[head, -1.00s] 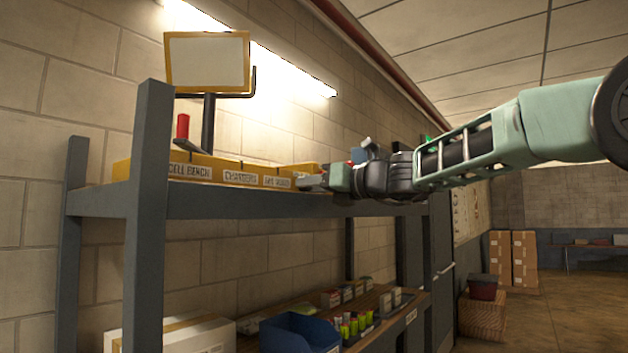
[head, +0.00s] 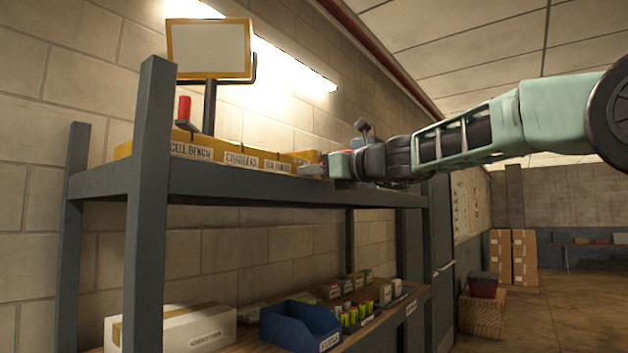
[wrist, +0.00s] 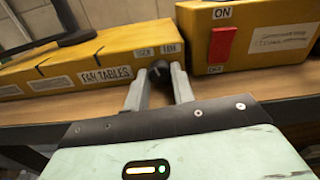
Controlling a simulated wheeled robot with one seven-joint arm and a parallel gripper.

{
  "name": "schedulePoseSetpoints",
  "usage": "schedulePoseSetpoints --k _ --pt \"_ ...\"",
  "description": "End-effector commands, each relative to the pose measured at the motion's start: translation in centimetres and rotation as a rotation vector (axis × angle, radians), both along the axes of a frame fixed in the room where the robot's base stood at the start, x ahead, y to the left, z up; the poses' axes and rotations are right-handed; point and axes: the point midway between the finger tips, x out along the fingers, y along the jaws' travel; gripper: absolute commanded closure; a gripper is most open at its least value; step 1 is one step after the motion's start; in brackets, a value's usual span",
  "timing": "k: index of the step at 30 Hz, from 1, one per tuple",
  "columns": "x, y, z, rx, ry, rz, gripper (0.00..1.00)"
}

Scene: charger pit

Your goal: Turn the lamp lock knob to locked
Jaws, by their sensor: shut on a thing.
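The dark lock knob (wrist: 160,70) sits on the front of a yellow box (wrist: 100,63) in the wrist view. Two small pale tags are just above the knob, too small to read surely. My gripper (wrist: 160,80) is shut on the knob, with one finger on each side of it. The fingers hide part of the knob, so its turned position cannot be read. In the head view my gripper (head: 312,170) is at the right end of the yellow boxes on the upper shelf (head: 270,188); the knob is not discernible there.
To the right in the wrist view, a second yellow box (wrist: 270,60) carries a red switch (wrist: 221,45) between ON and OFF tags, close to my gripper. A framed sign (head: 208,48) and a red cylinder (head: 184,107) stand at the left. A blue bin (head: 300,325) is below.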

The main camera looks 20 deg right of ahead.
Motion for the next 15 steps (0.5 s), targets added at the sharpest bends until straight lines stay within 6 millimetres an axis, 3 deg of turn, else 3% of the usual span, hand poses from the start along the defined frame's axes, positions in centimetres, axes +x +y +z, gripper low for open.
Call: schedulePoseSetpoints --k 7,8,15 --pt "0.01 -0.02 0.0 -0.001 0.002 0.0 0.98" --pt "0.01 -0.02 0.0 -0.001 0.002 0.0 0.67" --pt "0.01 -0.02 -0.01 0.0 0.002 0.0 0.66"
